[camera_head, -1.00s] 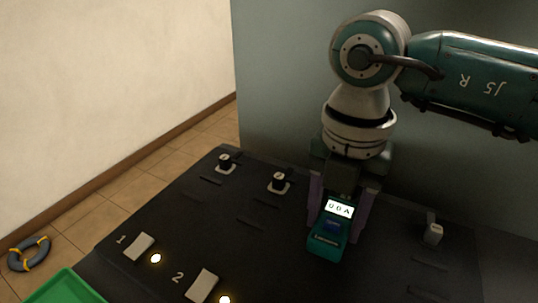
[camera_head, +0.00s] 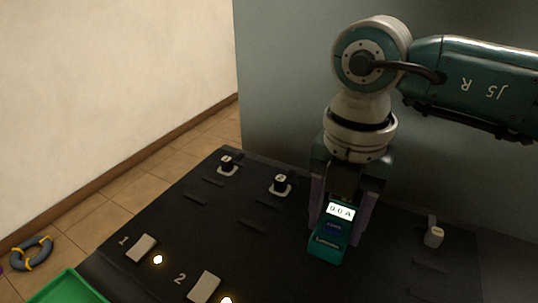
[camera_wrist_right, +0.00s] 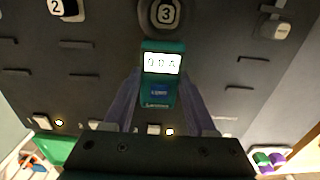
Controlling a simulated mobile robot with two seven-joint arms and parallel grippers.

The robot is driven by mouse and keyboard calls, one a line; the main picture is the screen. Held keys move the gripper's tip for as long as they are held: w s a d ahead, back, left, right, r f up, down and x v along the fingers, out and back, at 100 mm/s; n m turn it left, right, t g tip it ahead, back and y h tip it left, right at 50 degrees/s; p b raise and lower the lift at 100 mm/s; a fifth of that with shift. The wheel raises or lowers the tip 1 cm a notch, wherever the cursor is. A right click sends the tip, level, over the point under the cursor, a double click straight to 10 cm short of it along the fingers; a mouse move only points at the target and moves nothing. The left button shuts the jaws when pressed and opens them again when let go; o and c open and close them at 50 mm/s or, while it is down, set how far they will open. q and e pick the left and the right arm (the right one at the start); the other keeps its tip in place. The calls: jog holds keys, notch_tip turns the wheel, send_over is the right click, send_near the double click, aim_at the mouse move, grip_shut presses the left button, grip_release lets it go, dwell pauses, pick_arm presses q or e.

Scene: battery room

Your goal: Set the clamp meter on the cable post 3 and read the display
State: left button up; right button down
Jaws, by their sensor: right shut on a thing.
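The clamp meter (camera_head: 327,244) is a teal box with a lit display and a blue button. It also shows in the right wrist view (camera_wrist_right: 158,98), display facing the camera. The display shows two digits and an "A"; the second digit looks like 0, the first is unclear. My right gripper (camera_head: 336,222) is shut on the meter, one purple finger on each side. The cap of cable post 3 (camera_wrist_right: 165,13) is at the meter's far end, within a dark ring that looks like the meter's jaw. Post 3 is hidden in the head view. My left gripper is out of view.
Cable posts 1 (camera_head: 227,164) and 2 (camera_head: 280,184) stand to the left on the dark board; another pale-capped post (camera_head: 433,236) stands to the right. Pale switches (camera_head: 141,248) with glowing lamps and a green tray (camera_head: 66,288) are in front. A grey wall rises close behind.

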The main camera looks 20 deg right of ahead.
aim_at(335, 223)
jog(key=shift+f+b, duration=0.5)
jog(key=shift+f, duration=0.1)
jog(key=c, duration=0.5)
grip_release()
notch_tip(335, 223, up, 3)
jog(key=p, duration=0.3)
jog(key=shift+r, duration=0.15)
notch_tip(335, 223, up, 8)
jog(key=p, duration=0.7)
